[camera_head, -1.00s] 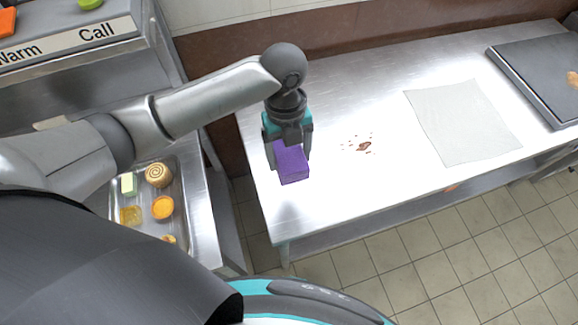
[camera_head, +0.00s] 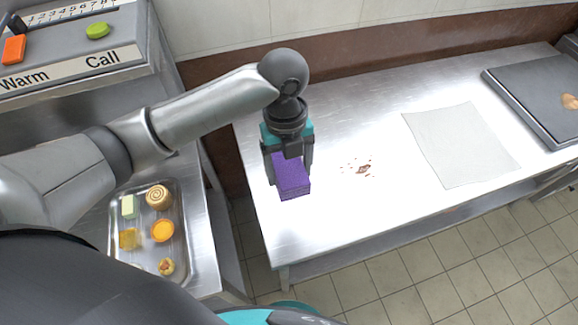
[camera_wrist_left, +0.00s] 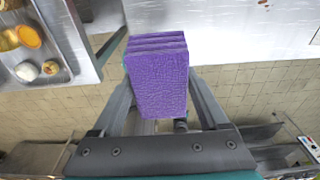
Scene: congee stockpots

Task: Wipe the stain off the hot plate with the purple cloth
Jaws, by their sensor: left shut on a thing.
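My left gripper (camera_head: 287,160) is shut on the purple cloth (camera_head: 292,180), a thick folded block, above the left end of the steel table (camera_head: 330,215). The cloth also shows between the fingers in the left wrist view (camera_wrist_left: 158,85). The dark grey hot plate (camera_head: 530,88) is at the far right, partly cut off by the picture edge. A tan-brown stain (camera_head: 569,101) shows on it. The gripper and cloth are well to the left of the plate. My right gripper is not in view.
Reddish-brown spots (camera_head: 362,169) mark the table right of the cloth. A pale flat sheet (camera_head: 460,145) lies between them and the hot plate. A metal tray (camera_head: 186,225) with several food items is at lower left. A counter with buttons and "Warm" and "Call" labels (camera_head: 75,68) is at upper left.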

